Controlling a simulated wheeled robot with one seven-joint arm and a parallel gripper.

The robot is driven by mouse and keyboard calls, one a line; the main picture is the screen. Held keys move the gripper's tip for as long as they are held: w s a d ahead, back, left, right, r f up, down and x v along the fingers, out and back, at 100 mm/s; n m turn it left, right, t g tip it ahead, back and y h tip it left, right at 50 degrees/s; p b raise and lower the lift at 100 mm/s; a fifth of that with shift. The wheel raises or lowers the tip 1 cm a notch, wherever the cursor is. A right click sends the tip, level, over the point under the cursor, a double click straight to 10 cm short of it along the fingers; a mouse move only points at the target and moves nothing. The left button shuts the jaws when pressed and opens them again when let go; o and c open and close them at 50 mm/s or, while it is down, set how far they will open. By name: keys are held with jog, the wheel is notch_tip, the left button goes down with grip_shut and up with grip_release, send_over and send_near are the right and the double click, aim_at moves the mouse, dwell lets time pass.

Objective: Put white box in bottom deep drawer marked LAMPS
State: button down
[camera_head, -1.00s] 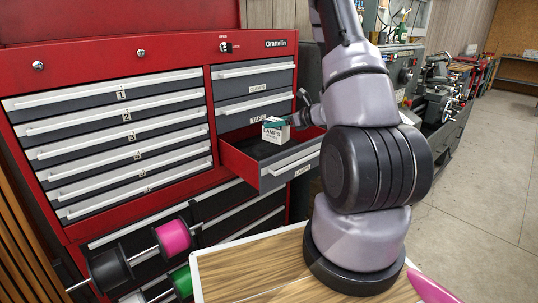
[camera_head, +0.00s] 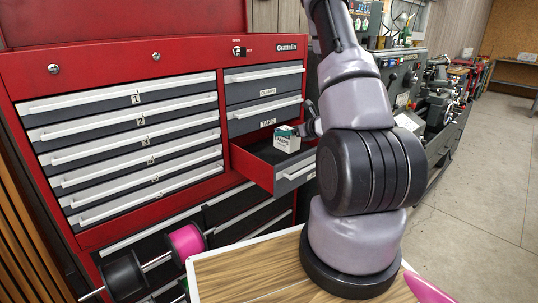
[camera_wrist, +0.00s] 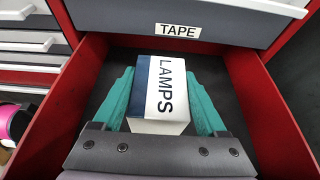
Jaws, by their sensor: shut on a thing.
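The white box (camera_wrist: 165,95) has a dark blue side band and black LAMPS lettering. My gripper (camera_wrist: 160,100) is shut on it, with a green finger along each side. In the wrist view the box is over or inside the open drawer (camera_wrist: 50,125), between its red side walls; I cannot tell whether it touches the drawer floor. In the head view the box (camera_head: 287,139) shows at the open bottom deep drawer (camera_head: 247,163), below the drawer marked TAPE. My arm hides part of this drawer's front and most of my gripper.
The TAPE drawer (camera_wrist: 240,20) is shut just above and behind the box. Numbered shallow drawers (camera_head: 130,145) stand shut at the left. A wooden tabletop (camera_head: 250,275) and spools, one pink (camera_head: 186,243), are in front. A lathe (camera_head: 440,95) stands at the right.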

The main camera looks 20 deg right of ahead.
jog(key=x, duration=0.8)
jog(key=f+x, duration=0.1)
jog(key=x, duration=0.3)
jog(key=shift+w+f, duration=0.1)
jog(key=shift+w+a+f, duration=0.25)
jog(key=shift+w+f, duration=0.3)
jog(key=shift+w, duration=0.05)
jog(key=shift+w+a+f, duration=0.2)
jog(key=shift+w+f, duration=0.3)
jog(key=shift+w, duration=0.1)
jog(key=shift+f, duration=0.1)
